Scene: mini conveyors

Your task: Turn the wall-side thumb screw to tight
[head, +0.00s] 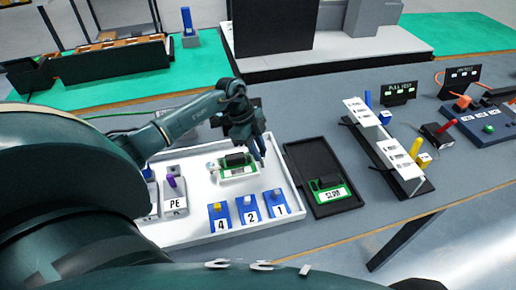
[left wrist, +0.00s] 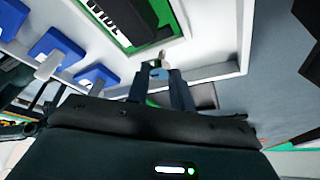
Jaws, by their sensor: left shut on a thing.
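A small black-and-green conveyor unit (head: 238,172) with a white label sits in the white tray. Its label reads WIDE in the left wrist view (left wrist: 120,18). My left gripper (head: 258,153) is low at the unit's right end in the head view. In the left wrist view its fingertips (left wrist: 162,76) are close together on a small piece with a pale tip, which looks like the thumb screw (left wrist: 161,57). The fingers hide much of it, and I cannot read how tight it is. A small pale knob (head: 210,166) shows at the unit's left end.
The white tray (head: 292,190) also holds blue numbered blocks (head: 248,210) in front and grey units marked PE (head: 174,200) at left. A black tray (head: 313,160) with a SLIM unit (head: 331,190) stands close at right. A white-topped rail (head: 385,145) lies farther right.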

